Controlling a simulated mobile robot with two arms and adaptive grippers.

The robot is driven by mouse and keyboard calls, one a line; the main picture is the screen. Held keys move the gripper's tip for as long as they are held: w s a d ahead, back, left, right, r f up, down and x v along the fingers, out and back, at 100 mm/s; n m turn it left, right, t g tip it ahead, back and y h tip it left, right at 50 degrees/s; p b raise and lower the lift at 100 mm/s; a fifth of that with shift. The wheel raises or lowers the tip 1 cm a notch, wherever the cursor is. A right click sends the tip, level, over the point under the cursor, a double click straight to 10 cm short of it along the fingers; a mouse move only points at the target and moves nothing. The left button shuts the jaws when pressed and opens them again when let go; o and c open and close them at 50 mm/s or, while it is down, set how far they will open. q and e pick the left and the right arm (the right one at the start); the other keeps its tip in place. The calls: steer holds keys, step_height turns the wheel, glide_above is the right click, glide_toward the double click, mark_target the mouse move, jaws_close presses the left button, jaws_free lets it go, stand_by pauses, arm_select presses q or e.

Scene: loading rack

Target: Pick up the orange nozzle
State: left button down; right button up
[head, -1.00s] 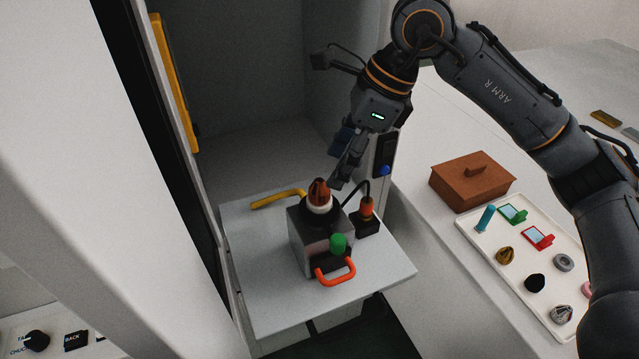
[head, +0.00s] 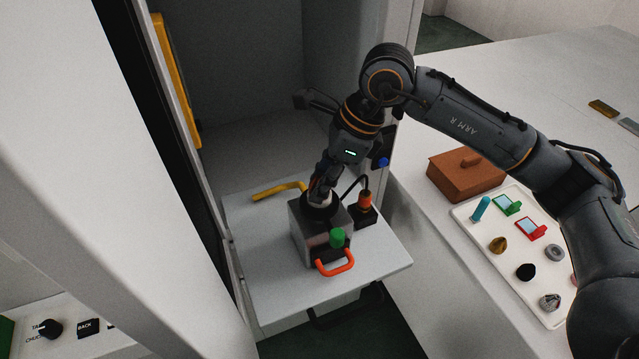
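My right gripper (head: 322,188) points down over the top of the grey metal box (head: 306,232). Its fingers are at the orange-brown nozzle, which the gripper now hides almost fully. A pale ring (head: 318,202) shows just under the fingertips, on the box's dark round top. I cannot tell whether the fingers touch or grip the nozzle. The box stands on a grey shelf plate (head: 270,285) and has a green knob (head: 338,238) and an orange-red handle (head: 336,264) in front. My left gripper is not in view.
A black block with an orange cap (head: 364,200) and a cable stands right of the box. A yellow bent handle (head: 278,190) lies behind left. A brown lidded box (head: 462,175) and a white tray (head: 477,228) with several small parts sit on the right counter.

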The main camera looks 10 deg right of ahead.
steer(key=c, duration=0.4)
steer(key=shift+r+b, duration=0.3)
steer(key=shift+r, duration=0.3)
steer(key=s+r+b, duration=0.4)
steer(key=s+r, duration=1)
steer(key=r, duration=0.1)
steer(key=shift+d+r, duration=0.15)
steer(key=shift+r, duration=0.25)
